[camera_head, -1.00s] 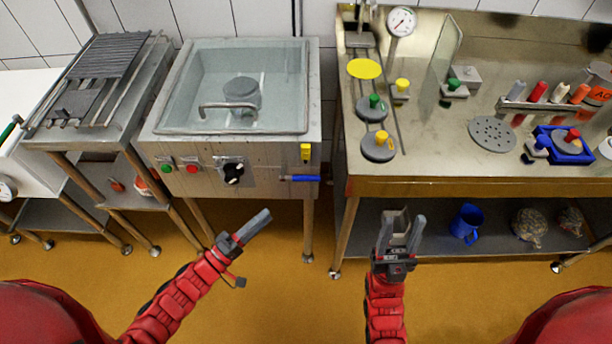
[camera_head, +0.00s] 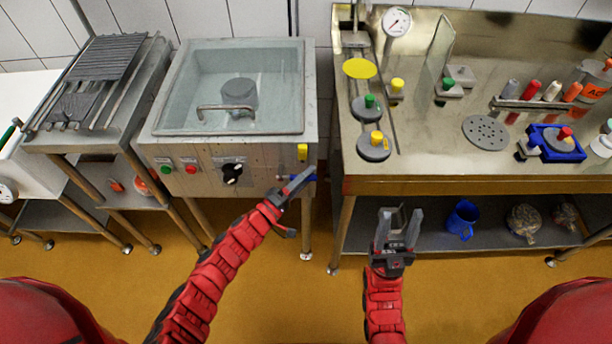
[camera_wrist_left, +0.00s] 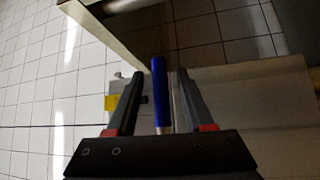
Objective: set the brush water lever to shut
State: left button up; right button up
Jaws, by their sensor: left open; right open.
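The blue brush water lever (camera_head: 311,179) is at the lower right of the wash basin's front panel, below a yellow tag (camera_head: 302,152). It lies sideways along the panel in the head view, partly covered by my left gripper (camera_head: 304,178). In the left wrist view the blue lever (camera_wrist_left: 158,92) stands between the two open fingers of my left gripper (camera_wrist_left: 159,80). My right gripper (camera_head: 400,215) is open and empty in front of the right-hand table.
The basin (camera_head: 160,125) also carries a black knob (camera_head: 232,172), a green button (camera_head: 165,169) and a red button (camera_head: 191,168). A steel table (camera_head: 430,165) stands to the right, with a blue jug (camera_head: 462,218) on its lower shelf. The floor in front is clear.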

pick_arm(q)
grip_shut()
dwell(1.4)
